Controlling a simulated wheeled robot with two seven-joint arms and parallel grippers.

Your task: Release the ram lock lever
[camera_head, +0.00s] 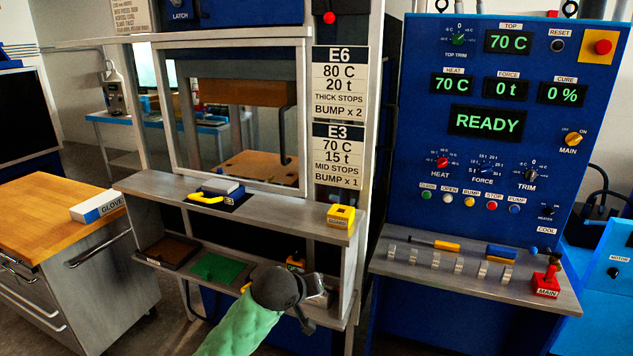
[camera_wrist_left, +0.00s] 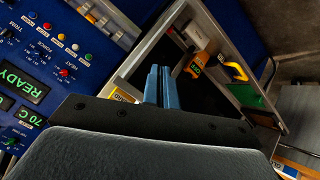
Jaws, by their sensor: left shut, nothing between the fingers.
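I cannot single out a part marked as the ram lock lever. A red-handled lever on a block marked MAIN (camera_head: 546,277) stands at the right end of the console ledge. My left gripper (camera_head: 318,288), on the green-sleeved arm, is at the right of the press's lower shelf, partly hidden by its own dark wrist. In the left wrist view its blue fingers (camera_wrist_left: 161,86) are together and empty. An orange-yellow part (camera_head: 295,262) sits just behind the wrist; an orange part with a green mark (camera_wrist_left: 196,66) shows beyond the fingers in the wrist view. My right gripper is not in view.
A yellow block (camera_head: 341,216) stands on the press's upper shelf, right of a yellow-handled piece (camera_head: 206,198). Brown (camera_head: 168,251) and green (camera_head: 216,267) trays lie on the lower shelf. The blue control panel (camera_head: 480,165) reads READY. A post separates press and console.

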